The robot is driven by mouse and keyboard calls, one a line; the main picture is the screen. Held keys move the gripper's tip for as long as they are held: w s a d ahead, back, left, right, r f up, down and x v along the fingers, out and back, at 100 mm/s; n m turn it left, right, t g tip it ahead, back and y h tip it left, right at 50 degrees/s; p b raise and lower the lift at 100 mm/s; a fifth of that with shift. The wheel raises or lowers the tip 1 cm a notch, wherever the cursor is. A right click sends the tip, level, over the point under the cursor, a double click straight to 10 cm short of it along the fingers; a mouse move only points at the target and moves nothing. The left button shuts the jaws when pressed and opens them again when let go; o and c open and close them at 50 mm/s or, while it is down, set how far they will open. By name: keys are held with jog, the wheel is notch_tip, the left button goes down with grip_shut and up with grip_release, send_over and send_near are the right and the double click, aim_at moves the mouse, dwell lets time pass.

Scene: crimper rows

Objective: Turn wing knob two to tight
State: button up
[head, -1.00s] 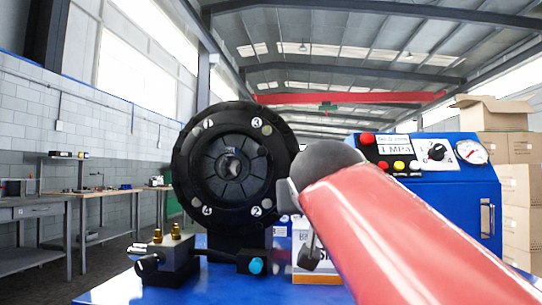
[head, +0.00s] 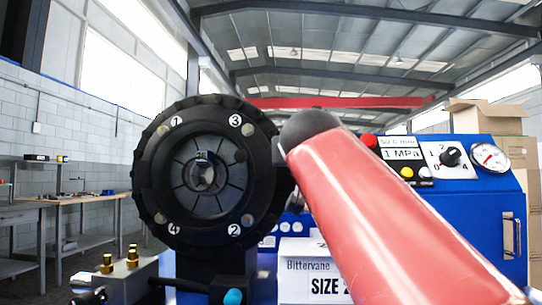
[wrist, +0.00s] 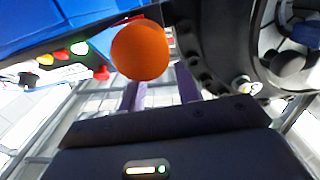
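The black crimper head (head: 150,190) faces me in the head view, with round studs beside labels 1 to 4. The stud by label 2 (head: 247,220) is at lower right; whether it is wing knob two, and its turn, I cannot tell. In the wrist view, part of the black ring (wrist: 215,50) is at right, with a pale stud (wrist: 243,86) on its rim. My gripper (wrist: 160,85) shows two dark purple fingers apart, nothing visibly held between them. An orange ball (wrist: 140,50) overlaps the left finger; its distance is unclear. My red arm hides the gripper in the head view.
A blue control box (head: 480,215) with a gauge (head: 490,157) and buttons stands at right, partly behind my arm. A white box marked Bittervane (head: 300,282) is below. A fitting with brass knobs (head: 125,275) sits at lower left. Cartons (head: 485,118) are behind.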

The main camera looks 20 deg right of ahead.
jog(key=shift+p+x, duration=0.35)
jog(key=shift+x, duration=1.8)
grip_shut()
